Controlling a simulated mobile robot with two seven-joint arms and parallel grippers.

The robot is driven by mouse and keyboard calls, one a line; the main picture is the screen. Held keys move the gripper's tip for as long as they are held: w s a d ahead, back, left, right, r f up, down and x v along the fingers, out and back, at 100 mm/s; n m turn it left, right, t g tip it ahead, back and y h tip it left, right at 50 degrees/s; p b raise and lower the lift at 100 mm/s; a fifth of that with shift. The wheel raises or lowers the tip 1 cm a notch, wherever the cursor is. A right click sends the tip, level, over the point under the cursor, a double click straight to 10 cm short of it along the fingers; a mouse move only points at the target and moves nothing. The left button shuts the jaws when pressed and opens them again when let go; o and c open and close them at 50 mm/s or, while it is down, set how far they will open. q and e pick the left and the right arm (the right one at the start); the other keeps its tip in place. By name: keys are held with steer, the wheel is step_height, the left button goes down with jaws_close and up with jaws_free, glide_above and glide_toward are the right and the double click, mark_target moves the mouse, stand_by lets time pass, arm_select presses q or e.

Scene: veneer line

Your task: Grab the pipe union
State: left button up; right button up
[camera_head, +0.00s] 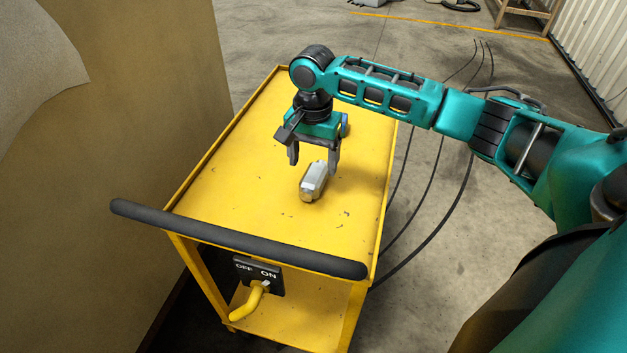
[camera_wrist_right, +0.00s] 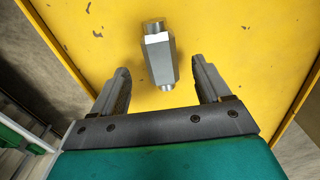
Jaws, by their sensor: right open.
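The pipe union (camera_head: 313,181) is a silver metal piece with a faceted middle and round ends. It lies on the top of the yellow cart (camera_head: 240,190). My right gripper (camera_head: 314,164) is open and points down over the cart top, close to the union. In the right wrist view the union (camera_wrist_right: 159,55) lies ahead of the gap between the two fingers (camera_wrist_right: 163,82), with its near end between the fingertips. Neither finger visibly touches it. My left gripper is not in view.
The cart has a black handle bar (camera_head: 238,239) at its near end and an OFF/ON switch plate (camera_head: 258,275) with a yellow lever below. A tall brown panel (camera_head: 130,110) stands along the left. Dark cables (camera_head: 437,170) run across the floor at right. The cart top around the union is clear.

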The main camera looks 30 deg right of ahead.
mark_target(313, 175)
step_height(313, 175, down, 6)
steer(key=shift+r+b, duration=0.1)
steer(key=shift+b, duration=0.3)
steer(key=c, duration=1.2)
steer(key=shift+w, duration=0.1)
steer(key=shift+c, duration=0.6)
steer(key=shift+r, duration=0.15)
